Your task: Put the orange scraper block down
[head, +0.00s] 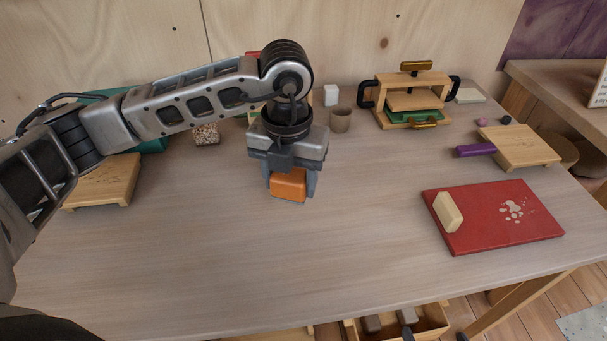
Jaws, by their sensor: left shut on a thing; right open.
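The orange scraper block (288,186) is between the fingers of my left gripper (289,190), which points down and is shut on it. The block is over the middle of the wooden table (330,260). I cannot tell for sure whether its underside touches the table. My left arm reaches in from the left and hides part of the table's back. My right gripper is not in the head view.
A red board (490,232) with a cream block (448,212) lies at the right. Another wooden board (104,182) is at the left. The table's front middle is clear.

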